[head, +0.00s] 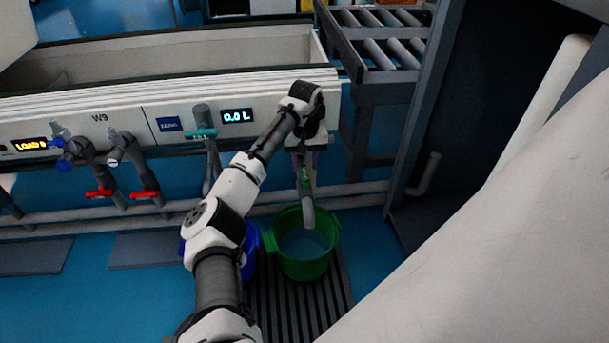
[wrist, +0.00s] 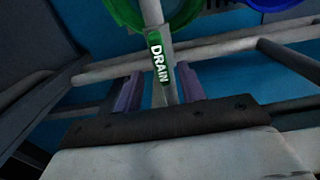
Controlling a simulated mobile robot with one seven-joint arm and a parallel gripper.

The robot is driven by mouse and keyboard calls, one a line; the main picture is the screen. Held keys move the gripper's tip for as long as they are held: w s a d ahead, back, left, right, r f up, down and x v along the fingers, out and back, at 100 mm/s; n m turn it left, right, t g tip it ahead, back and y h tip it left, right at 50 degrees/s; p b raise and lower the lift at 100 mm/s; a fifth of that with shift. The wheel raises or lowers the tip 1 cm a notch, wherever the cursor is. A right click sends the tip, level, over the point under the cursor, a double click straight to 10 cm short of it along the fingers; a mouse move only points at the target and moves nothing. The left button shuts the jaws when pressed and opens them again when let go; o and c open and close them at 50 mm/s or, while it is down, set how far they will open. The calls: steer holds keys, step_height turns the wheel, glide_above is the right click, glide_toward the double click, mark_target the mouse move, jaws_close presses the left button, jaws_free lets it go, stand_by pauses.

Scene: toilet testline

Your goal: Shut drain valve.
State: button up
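The drain valve shows as a green handle (wrist: 158,60) lettered DRAIN in the wrist view, lying along a pale pipe. It also shows in the head view as a small green piece (head: 306,178) above the drain spout (head: 308,213). My gripper (wrist: 160,88) has its two purple fingers apart, one on each side of the handle's lower part, with gaps visible on both sides. In the head view my gripper (head: 306,158) is at the front of the trough, partly hidden by my own wrist. The handle's far end is hidden in the head view.
A green bucket (head: 302,267) with liquid stands under the spout on a dark slatted grate (head: 300,310). A blue bucket (head: 250,262) is beside it, partly behind my arm. A teal fill handle (head: 200,133), a display (head: 237,116) reading 0.0 L and red-handled valves (head: 145,195) are left.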

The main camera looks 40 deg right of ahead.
mark_target(305, 173)
steer(key=shift+f+b, duration=0.5)
steer(key=shift+f, duration=1.35)
jaws_close()
